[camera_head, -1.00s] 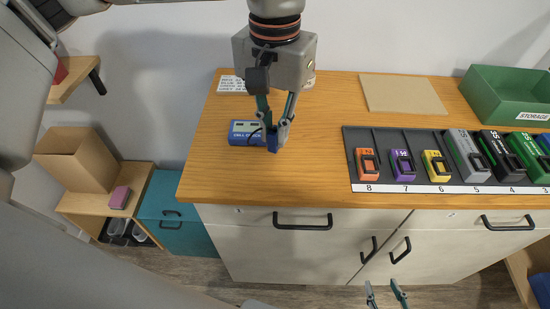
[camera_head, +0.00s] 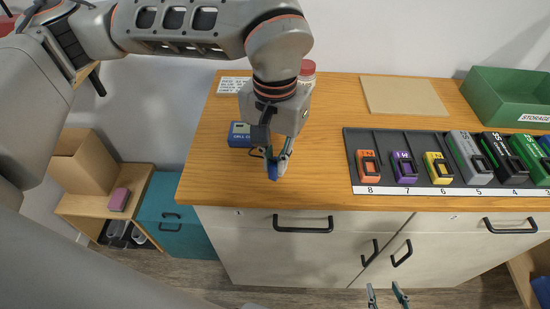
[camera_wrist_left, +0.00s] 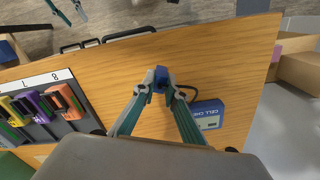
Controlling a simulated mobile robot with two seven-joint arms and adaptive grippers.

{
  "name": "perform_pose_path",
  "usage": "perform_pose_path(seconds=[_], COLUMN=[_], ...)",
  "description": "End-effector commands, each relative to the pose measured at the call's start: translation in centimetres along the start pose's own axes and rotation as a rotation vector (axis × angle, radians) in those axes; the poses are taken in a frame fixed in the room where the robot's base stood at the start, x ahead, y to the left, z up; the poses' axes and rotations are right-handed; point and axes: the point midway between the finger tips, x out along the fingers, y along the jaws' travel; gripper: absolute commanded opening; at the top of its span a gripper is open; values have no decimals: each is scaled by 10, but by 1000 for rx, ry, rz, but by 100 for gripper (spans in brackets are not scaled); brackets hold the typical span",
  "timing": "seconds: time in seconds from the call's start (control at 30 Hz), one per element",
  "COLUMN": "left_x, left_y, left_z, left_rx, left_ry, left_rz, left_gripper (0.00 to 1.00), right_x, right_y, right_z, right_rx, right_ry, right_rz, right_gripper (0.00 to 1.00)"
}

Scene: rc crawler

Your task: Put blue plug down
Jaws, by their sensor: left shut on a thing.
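My left gripper (camera_head: 276,158) is shut on the blue plug (camera_head: 272,172) above the wooden counter, near its front edge. In the left wrist view the blue plug (camera_wrist_left: 161,77) sits between the fingertips, and a dark cable runs from it toward the blue cell checker (camera_wrist_left: 207,115). In the head view the blue cell checker (camera_head: 240,135) lies on the counter just left of the gripper, partly hidden by it. I cannot tell whether the plug touches the counter. My right gripper (camera_head: 387,298) shows only its fingertips at the bottom edge, apart and empty.
A dark rack (camera_head: 350,148) with numbered battery slots stands to the right. A green storage bin (camera_head: 500,92) and a tan mat (camera_head: 403,95) are at the back. A red-capped jar (camera_head: 307,68) stands behind the gripper. Counter between plug and rack is clear.

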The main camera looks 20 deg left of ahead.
Motion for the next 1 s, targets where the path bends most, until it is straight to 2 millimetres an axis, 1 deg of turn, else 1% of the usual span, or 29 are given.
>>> perform_pose_path(seconds=[0.07,0.1,0.13,0.17,0.47,0.57,0.67,0.77,1.0], left_x=[3,3,3,2,2,-3,-14,-33,-83], left_y=[0,0,0,0,0,0,0,0,0], left_z=[0,0,0,0,0,0,-1,-1,-1], left_rx=[0,0,0,0,0,0,0,-1,-1], left_ry=[-1,-1,-1,-1,-1,1,4,6,5], left_rz=[-1,-1,-1,-1,0,0,-1,-1,-1], left_gripper=[0,19,27,28,28,28,28,28,28], right_x=[1,1,0,0,0,-1,0,-1,-2], right_y=[0,0,0,0,0,1,1,1,0], right_z=[2,1,1,1,0,-2,-2,-3,-5], right_rx=[0,-1,-1,-1,-1,-1,0,1,4], right_ry=[-1,-1,-1,0,0,2,3,3,4], right_rz=[0,0,0,0,1,1,1,1,-1], right_gripper=[40,40,40,40,40,40,40,40,40])
